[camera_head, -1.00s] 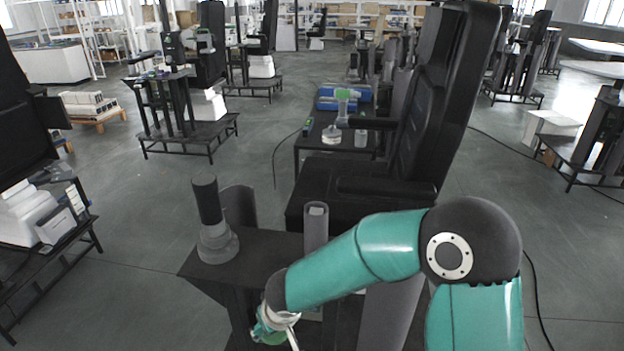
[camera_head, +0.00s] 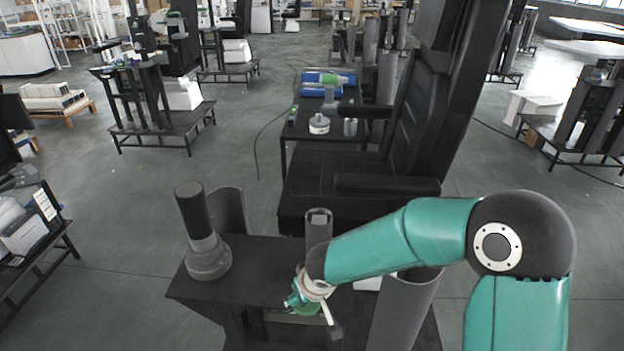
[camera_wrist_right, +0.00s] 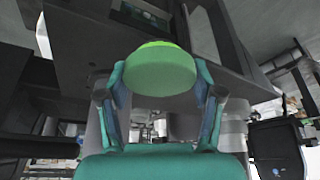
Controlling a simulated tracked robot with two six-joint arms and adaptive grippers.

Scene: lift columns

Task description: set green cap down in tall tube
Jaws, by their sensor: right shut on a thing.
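My right gripper (camera_head: 311,298) hangs low in front of the dark stand in the head view. In the right wrist view my right gripper (camera_wrist_right: 160,92) has its two fingers closed on the sides of the green cap (camera_wrist_right: 160,72), a round cap with a brighter green rim. In the head view the green cap (camera_head: 307,310) is partly hidden by the gripper. A narrow grey upright tube (camera_head: 319,226) stands just behind my right wrist; a wider grey tube (camera_head: 402,312) is to its right, under my forearm. I cannot tell which is the tall tube. My left gripper is not in view.
The dark stand top (camera_head: 262,262) bears a grey post on a round base (camera_head: 208,257) and a curved grey piece (camera_head: 229,212). A black seat (camera_head: 325,180) stands close behind. Farther back, a low table holds a blue case (camera_head: 315,90).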

